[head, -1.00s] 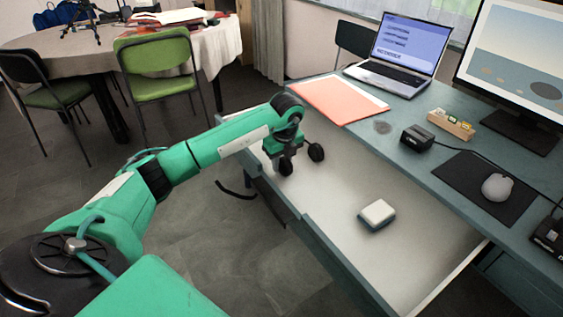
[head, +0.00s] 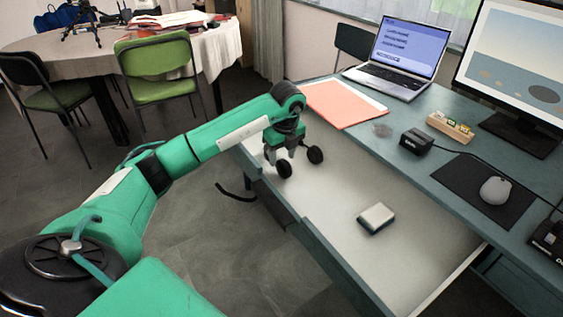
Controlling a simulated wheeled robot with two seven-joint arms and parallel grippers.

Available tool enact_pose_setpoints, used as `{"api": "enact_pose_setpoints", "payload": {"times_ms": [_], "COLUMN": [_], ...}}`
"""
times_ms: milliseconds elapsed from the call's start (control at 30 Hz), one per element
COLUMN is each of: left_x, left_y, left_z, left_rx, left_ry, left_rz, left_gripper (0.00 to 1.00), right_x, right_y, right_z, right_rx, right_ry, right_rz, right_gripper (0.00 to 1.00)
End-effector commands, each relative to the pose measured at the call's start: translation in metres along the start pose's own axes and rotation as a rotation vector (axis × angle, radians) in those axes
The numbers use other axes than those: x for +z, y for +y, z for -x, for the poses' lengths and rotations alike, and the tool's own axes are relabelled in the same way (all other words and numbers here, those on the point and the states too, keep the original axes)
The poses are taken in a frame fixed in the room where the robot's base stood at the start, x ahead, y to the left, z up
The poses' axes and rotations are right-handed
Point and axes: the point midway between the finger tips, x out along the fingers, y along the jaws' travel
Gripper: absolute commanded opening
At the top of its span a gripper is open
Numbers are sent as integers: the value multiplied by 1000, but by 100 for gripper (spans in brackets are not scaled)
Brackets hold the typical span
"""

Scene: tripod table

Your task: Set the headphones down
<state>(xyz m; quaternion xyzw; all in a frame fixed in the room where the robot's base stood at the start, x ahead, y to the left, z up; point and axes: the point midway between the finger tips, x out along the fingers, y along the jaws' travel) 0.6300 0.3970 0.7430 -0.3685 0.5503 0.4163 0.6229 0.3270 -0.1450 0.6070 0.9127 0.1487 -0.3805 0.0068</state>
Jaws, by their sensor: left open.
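The black headphones (head: 284,168) are in the far left end of the open drawer (head: 410,262). Their two round ear cups show; the headband is mostly hidden by my gripper. My left gripper (head: 281,152) points down just above and behind the ear cups, its jaws open. I cannot tell whether a finger still touches the headphones. My right gripper is not in view.
A small white and grey box (head: 376,218) lies mid-drawer, with bare drawer floor around it. The desk above holds an orange folder (head: 343,102), a laptop (head: 402,58), a black dock (head: 416,140) and a mouse (head: 495,190). Green chairs (head: 160,72) stand back left.

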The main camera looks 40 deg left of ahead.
Motion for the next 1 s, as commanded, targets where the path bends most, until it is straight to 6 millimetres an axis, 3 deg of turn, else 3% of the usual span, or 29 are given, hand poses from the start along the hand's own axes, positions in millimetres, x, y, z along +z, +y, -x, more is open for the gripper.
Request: {"api": "enact_pose_setpoints", "payload": {"times_ms": [33, 200, 400, 1000], "left_x": [1, 1, 0, 0], "left_y": [-1, -1, 0, 0], "left_z": [15, 50, 73, 78], "left_rx": [-4, -3, -1, 0], "left_ry": [-2, -2, 0, 0], "left_rz": [-1, 0, -1, -1], "left_gripper": [49, 49, 49, 49], "right_x": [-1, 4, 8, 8], "right_y": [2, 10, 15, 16], "right_z": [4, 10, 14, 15], "right_rx": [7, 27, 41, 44], "right_ry": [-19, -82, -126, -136], "right_rz": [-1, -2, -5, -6], "right_gripper": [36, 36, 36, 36]}}
